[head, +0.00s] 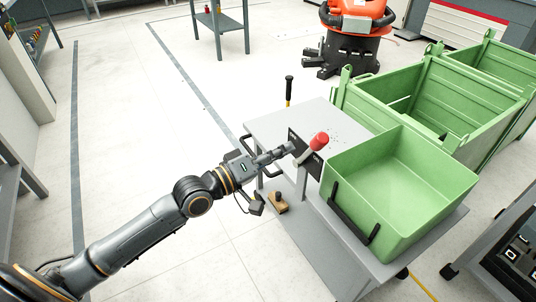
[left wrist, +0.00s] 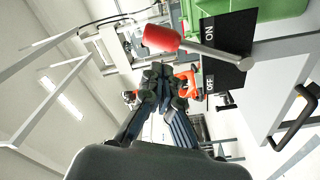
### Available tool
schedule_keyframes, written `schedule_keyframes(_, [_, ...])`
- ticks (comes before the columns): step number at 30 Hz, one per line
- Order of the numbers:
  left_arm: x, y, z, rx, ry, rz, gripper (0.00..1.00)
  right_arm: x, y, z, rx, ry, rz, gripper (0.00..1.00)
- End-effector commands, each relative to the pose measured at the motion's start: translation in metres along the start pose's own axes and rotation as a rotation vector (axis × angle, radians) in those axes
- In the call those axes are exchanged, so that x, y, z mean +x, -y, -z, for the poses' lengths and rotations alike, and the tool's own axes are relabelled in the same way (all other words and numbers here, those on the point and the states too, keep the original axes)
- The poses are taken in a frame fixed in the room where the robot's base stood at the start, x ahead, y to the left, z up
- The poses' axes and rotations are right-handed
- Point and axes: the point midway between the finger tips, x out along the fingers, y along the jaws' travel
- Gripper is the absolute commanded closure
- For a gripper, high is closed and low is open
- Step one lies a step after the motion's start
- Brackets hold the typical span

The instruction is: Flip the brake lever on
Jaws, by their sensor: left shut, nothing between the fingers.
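The brake lever has a red knob (head: 319,140) and stands on a black plate (head: 305,153) on the grey cart's near side. In the left wrist view the red knob (left wrist: 162,38) sits on a grey rod (left wrist: 213,52). The rod crosses the black plate (left wrist: 228,40) between the ON and OFF labels, and its knob end leans towards the ON side of the picture. My left gripper (head: 289,149) is shut and empty, just left of the knob. In the left wrist view its fingertips (left wrist: 160,76) are below the knob; contact is not clear. My right gripper is out of view.
A green bin (head: 400,170) with a black handle stands on the cart (head: 268,126), right of the lever. Green crates (head: 450,90) stand behind it. A black-and-yellow handle (head: 289,90) rises at the cart's far corner. An orange machine (head: 350,25) stands farther back.

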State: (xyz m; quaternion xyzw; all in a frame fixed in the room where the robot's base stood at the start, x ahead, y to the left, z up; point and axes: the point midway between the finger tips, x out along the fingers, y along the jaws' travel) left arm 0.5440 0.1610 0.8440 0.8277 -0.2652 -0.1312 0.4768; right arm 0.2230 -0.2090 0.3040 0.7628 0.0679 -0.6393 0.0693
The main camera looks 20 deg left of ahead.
Motion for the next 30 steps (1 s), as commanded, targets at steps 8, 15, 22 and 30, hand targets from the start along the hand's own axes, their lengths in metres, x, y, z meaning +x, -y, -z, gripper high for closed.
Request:
schedule_keyframes(8, [-0.039, 0.001, 0.003, 0.003, -0.006, 0.0, 1.0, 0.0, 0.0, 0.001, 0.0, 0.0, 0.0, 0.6])
schedule_keyframes(15, [-0.045, -0.001, 0.004, 0.003, -0.009, -0.005, 1.0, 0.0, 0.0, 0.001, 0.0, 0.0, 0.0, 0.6])
schedule_keyframes(22, [-0.045, -0.001, 0.004, 0.003, -0.009, -0.004, 1.0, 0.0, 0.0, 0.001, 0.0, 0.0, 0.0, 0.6])
schedule_keyframes(30, [-0.045, 0.018, 0.001, 0.026, -0.012, 0.035, 1.0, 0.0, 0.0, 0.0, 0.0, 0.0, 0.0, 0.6])
